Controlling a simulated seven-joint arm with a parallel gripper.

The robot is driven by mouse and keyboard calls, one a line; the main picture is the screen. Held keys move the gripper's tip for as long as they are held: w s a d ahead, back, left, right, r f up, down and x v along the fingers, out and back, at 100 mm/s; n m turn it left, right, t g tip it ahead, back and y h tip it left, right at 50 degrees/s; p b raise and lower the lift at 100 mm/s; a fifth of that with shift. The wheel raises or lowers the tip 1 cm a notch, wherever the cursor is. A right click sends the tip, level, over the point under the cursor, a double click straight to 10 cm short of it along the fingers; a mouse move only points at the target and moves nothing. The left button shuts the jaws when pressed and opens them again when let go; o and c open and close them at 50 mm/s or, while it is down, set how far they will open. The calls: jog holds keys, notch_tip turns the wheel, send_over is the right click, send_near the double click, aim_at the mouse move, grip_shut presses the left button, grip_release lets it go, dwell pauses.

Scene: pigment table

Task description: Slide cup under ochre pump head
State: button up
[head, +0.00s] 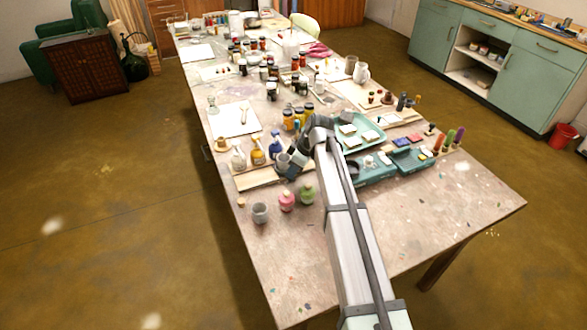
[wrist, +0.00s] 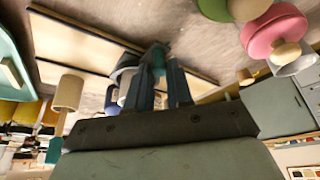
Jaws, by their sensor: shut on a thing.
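A grey cup (head: 282,161) is at my gripper (head: 292,167), beside the row of pump bottles in the head view. In the wrist view, my gripper (wrist: 166,75) is shut on this cup (wrist: 124,68), whose side shows left of the fingers; the fingers partly hide it. The ochre pump bottle (head: 257,157) stands left of the cup, between a blue pump bottle (head: 275,142) and a clear whitish one (head: 238,157). The cup is right of the ochre bottle and apart from its pump head. I cannot tell whether the cup touches the board.
A pale wooden board (head: 258,179) lies along the bottles. A teal tray (head: 373,128) is to the right. The front of the table is mostly clear.

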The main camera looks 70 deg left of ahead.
grip_shut()
jog(key=shift+s, duration=0.1)
jog(key=s, duration=0.6)
jog(key=shift+s, duration=0.4)
jog(key=o, duration=0.7)
grip_release()
